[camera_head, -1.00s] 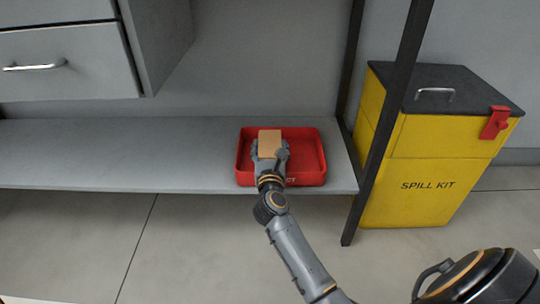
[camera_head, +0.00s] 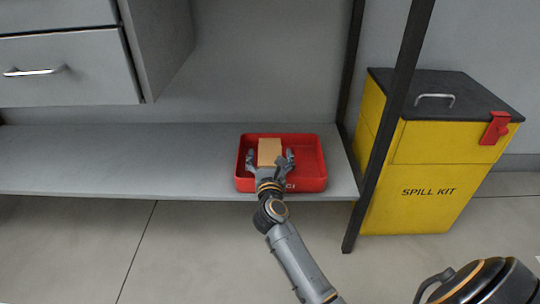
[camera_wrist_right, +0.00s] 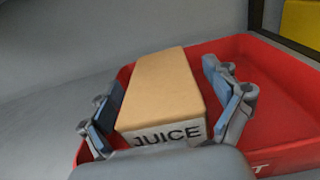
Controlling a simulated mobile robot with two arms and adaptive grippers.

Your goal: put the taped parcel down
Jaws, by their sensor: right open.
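The parcel (camera_head: 269,150) is a tan-topped box in the left part of a red tray (camera_head: 311,171). In the right wrist view the box (camera_wrist_right: 161,88) has a pale side printed "JUICE"; I see no tape on it. My right gripper (camera_head: 270,158) is open, with one finger on each side of the box. In the right wrist view gaps show between the fingers (camera_wrist_right: 165,94) and the box, at least on the right. The box's underside is hidden. My left gripper is not in view.
The tray stands near the front edge of a grey shelf (camera_head: 110,158), which is clear to the left. A dark post (camera_head: 388,125) stands to the right, with a yellow spill kit bin (camera_head: 425,170) beyond it. Grey drawers (camera_head: 60,70) hang at upper left.

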